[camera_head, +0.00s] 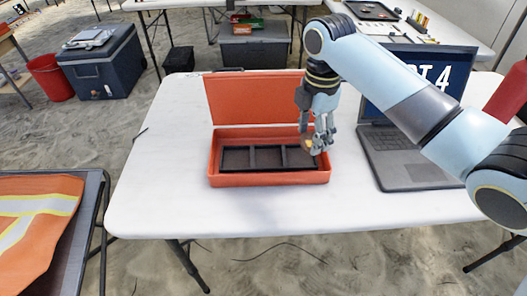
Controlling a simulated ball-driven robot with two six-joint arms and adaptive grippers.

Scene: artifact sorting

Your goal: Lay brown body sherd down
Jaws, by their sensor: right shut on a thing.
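An open orange case (213,178) stands on the white table, its lid upright at the back. A dark tray with several compartments (253,171) lies inside it. My right gripper (317,147) points down over the right end of the case, at the rightmost compartment. It is shut on a small tan-brown piece, the brown body sherd (309,144), which is mostly hidden by the fingers. I cannot tell whether the sherd touches the tray. The left and middle compartments look empty. My left gripper is not in view.
An open laptop (394,170) stands just right of the case, under my right arm. The white table (150,200) is clear left of the case and in front of it. An orange vest (30,225) lies on a dark surface at the left.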

